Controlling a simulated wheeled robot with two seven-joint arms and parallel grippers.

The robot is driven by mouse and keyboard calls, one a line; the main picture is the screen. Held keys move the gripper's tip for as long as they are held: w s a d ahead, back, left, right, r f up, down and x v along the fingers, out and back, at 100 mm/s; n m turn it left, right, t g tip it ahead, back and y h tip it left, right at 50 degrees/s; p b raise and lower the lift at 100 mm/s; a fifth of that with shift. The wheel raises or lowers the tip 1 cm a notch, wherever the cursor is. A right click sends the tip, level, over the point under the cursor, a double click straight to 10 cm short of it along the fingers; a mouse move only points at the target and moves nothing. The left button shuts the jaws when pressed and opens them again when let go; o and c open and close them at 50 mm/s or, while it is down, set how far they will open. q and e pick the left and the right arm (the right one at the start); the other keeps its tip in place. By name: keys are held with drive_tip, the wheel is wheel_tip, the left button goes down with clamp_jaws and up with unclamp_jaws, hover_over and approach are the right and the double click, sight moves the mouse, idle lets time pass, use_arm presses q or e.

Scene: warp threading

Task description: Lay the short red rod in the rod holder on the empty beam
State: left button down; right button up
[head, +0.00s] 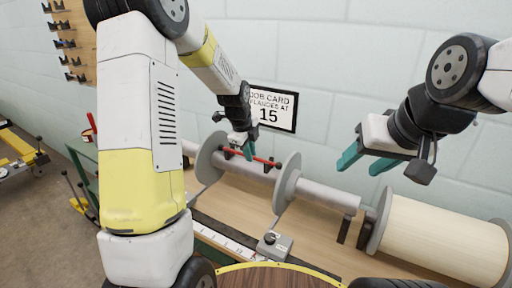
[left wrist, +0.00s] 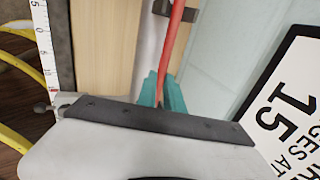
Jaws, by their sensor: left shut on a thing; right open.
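The short red rod (head: 262,159) lies lengthwise above the empty grey beam, between its two round flanges (head: 287,184). My left gripper (head: 251,156) is shut on the rod near its middle, with teal fingers pointing down. Dark holder brackets (head: 229,153) show near both rod ends. In the left wrist view the rod (left wrist: 176,40) runs up from the teal fingers (left wrist: 162,92) across a dark bracket (left wrist: 176,9). I cannot tell whether it rests in the brackets or is just above them. My right gripper (head: 368,162) is open and empty, right of the beam.
A full cream-coloured roll (head: 440,236) lies to the right of the empty beam. A small grey box with a knob (head: 274,246) and a white ruler strip (head: 222,240) are in front. A card reading 15 (head: 271,108) hangs on the wall behind.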

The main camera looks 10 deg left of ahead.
use_arm(q)
drive_tip(key=shift+f, duration=0.45)
idle(0.3)
drive_tip(key=c, duration=1.4)
unclamp_jaws()
drive_tip(key=s+a+r+n+t, duration=0.1)
drive_tip(key=s+a+r+n, duration=0.1)
drive_tip(key=s+r+n, duration=1.2)
drive_tip(key=s+n, duration=0.2)
drive_tip(key=s, duration=0.2)
drive_tip(key=s+r+n+t, duration=0.1)
drive_tip(key=s+r+n, duration=0.1)
drive_tip(key=s, duration=0.3)
drive_tip(key=s+r+n, duration=0.2)
drive_tip(key=s+n, duration=0.1)
drive_tip(key=s, duration=0.2)
drive_tip(key=shift+s+a+r+n+t+h, duration=0.15)
drive_tip(key=shift+s+r+n+t+h, duration=0.15)
drive_tip(key=shift+s+n+h, duration=0.1)
